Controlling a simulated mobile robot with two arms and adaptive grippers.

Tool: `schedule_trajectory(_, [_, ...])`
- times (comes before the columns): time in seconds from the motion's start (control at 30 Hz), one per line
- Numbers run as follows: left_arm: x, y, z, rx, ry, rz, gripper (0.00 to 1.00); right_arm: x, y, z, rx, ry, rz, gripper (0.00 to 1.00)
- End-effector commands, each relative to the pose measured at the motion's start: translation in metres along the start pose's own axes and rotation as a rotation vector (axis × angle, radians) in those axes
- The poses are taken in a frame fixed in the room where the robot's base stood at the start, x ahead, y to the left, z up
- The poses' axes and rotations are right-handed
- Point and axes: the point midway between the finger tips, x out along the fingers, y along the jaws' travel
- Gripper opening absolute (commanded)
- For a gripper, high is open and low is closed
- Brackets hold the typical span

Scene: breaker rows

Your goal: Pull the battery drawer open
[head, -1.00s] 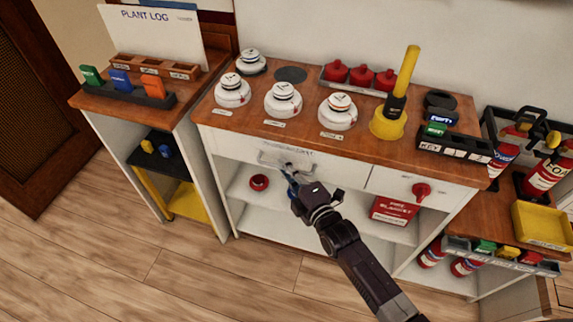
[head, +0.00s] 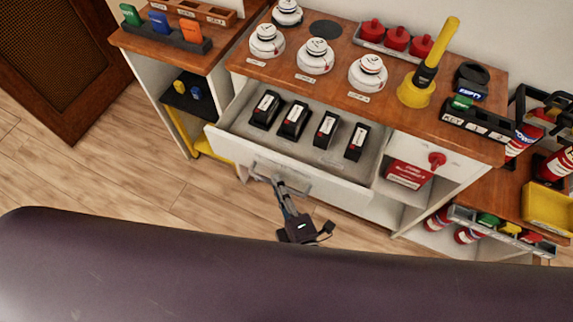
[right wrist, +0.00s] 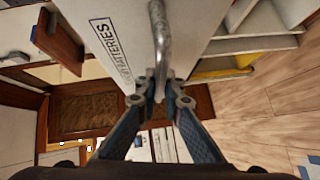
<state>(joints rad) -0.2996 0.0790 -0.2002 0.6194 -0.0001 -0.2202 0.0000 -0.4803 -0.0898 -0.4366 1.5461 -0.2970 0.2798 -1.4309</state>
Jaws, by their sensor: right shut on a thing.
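The battery drawer (head: 300,165) is pulled well out of the cabinet in the head view. Several black batteries with white labels (head: 293,120) stand in a row inside it. Its front, lettered BATTERIES, shows in the right wrist view (right wrist: 105,45). The bar handle (head: 262,172) is on the drawer front, and it also shows in the right wrist view (right wrist: 160,40). My right gripper (head: 280,183) is shut on the handle; its fingers meet around the bar in the right wrist view (right wrist: 160,88). My left gripper is not in view.
White smoke detectors (head: 315,57) and a yellow plunger-shaped tool (head: 425,75) stand on the wooden counter. Fire extinguishers (head: 553,165) stand at far right. Wooden floor (head: 130,170) is clear at the left.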

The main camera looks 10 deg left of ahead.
Motion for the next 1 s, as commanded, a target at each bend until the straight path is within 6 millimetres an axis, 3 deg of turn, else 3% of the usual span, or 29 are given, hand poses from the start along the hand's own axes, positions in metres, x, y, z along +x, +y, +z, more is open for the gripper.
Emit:
schedule_trajectory(0.2, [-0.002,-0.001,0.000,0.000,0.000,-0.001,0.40,-0.012,-0.004,-0.012,0.001,-0.001,-0.002,0.00])
schedule_trajectory(0.63, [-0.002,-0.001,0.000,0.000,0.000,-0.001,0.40,-0.014,-0.004,-0.014,0.000,-0.001,0.000,0.00])
schedule_trajectory(0.67, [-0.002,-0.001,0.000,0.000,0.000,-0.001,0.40,-0.014,-0.004,-0.014,0.000,-0.001,0.000,0.09])
schedule_trajectory(0.8, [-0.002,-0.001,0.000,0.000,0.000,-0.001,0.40,-0.014,-0.004,-0.013,0.000,-0.001,0.000,0.24])
schedule_trajectory(1.0, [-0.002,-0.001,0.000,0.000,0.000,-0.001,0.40,-0.014,-0.004,-0.014,0.000,0.000,0.000,0.25])
